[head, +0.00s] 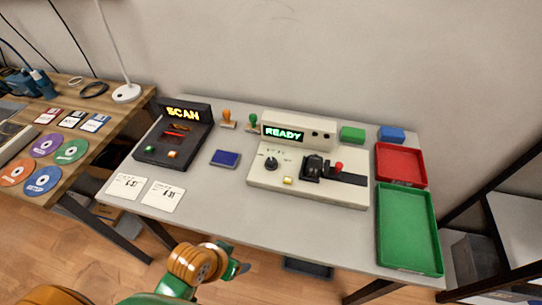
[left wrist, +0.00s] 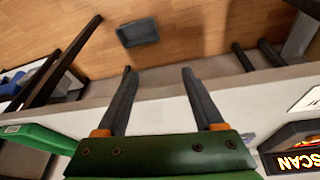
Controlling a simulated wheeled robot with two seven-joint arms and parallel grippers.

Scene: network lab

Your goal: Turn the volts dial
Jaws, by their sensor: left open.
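The volts dial is probably the small black knob (head: 271,163) on the left part of a cream machine (head: 325,196) with a lit READY display; its lettering is too small to read. The knob stands apart from any gripper. My left gripper (head: 238,269) is near the table's front edge, below and left of the machine in the head view. In the left wrist view its two fingers (left wrist: 158,72) are spread wide with nothing between them. The knob does not show in the left wrist view. My right gripper is in neither view.
The machine also carries a black lever with a red knob (head: 338,167) and a yellow button (head: 288,180). A black SCAN device (head: 160,152) stands left, with a blue pad (head: 225,158) between. Red (head: 402,179) and green (head: 385,255) trays lie right. The table front below the machine is clear.

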